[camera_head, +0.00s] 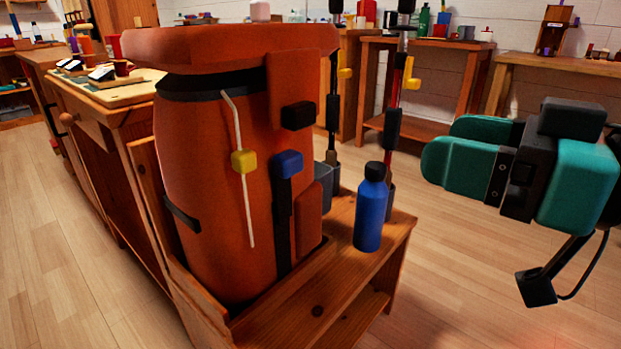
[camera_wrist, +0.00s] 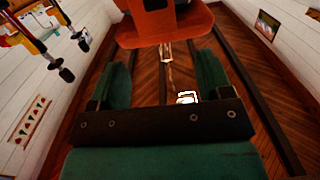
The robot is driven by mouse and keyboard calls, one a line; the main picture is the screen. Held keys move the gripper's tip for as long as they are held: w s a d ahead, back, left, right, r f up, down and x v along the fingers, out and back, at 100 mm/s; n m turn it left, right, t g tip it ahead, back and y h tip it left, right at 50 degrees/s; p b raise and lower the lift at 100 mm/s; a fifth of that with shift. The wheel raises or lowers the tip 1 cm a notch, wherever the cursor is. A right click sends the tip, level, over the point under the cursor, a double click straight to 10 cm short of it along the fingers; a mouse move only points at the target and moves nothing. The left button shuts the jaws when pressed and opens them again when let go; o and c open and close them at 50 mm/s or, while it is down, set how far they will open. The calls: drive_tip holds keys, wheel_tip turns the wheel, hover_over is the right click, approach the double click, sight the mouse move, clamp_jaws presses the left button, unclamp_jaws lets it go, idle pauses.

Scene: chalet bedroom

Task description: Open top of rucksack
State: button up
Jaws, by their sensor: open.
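An orange rucksack (camera_head: 205,170) stands upright in a wooden holder on a low wooden bench. Its orange top flap (camera_head: 225,45) lies over the opening and hangs down the front to a black buckle piece (camera_head: 298,115). A blue buckle piece (camera_head: 288,164) sits just below on a dark strap. A white cord with a yellow toggle (camera_head: 244,161) hangs on its side. My teal gripper (camera_head: 442,145) is at the right, apart from the rucksack. In the wrist view, its two fingers (camera_wrist: 165,80) are spread with nothing between them, and an orange piece of the rucksack (camera_wrist: 165,25) shows beyond.
A blue bottle (camera_head: 369,210) stands on the wooden bench (camera_head: 365,260), right of the rucksack. Trekking poles (camera_head: 395,120) stand behind it. A long counter (camera_head: 120,120) with cups is at the left. The floor at the right is clear.

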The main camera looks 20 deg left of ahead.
drive_tip(key=f, duration=0.1)
drive_tip(key=p, duration=1)
approach(307, 115)
drive_tip(key=shift+t, duration=0.3)
drive_tip(key=p+x, duration=0.4)
drive_tip(key=x, duration=0.4)
drive_tip(key=shift+a, duration=0.4)
drive_tip(key=shift+w+a+f, duration=0.1)
drive_tip(key=shift+a+f, duration=0.05)
drive_tip(key=shift+a, duration=0.15)
drive_tip(key=shift+c, duration=0.4)
